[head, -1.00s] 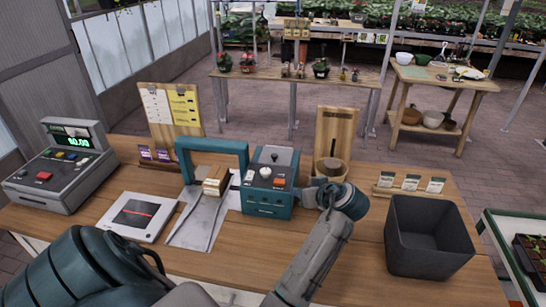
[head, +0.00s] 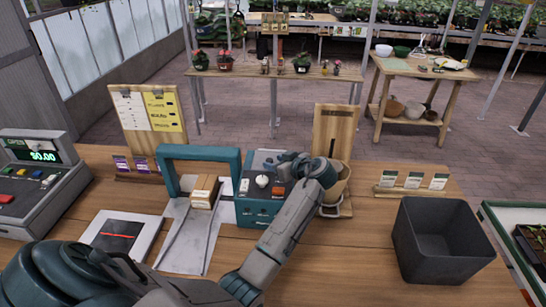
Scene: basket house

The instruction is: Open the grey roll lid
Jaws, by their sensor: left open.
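A teal machine (head: 258,209) with a white knob and small coloured buttons stands on the wooden counter. The dark grey panel on its top (head: 259,161) looks like the grey roll lid; it appears closed, and its right part is hidden behind my gripper. My left gripper (head: 287,162) is open over the back right of the machine's top. I cannot tell whether it touches the lid. My left forearm crosses in front of the machine's right side. My right gripper is not in view.
A teal arch over a metal tray (head: 187,240) with a small box stands to the left. A wooden pot (head: 338,184) and upright board (head: 334,135) stand close on the right. A dark grey bin (head: 440,240) is further right. A cash register (head: 38,180) is at the far left.

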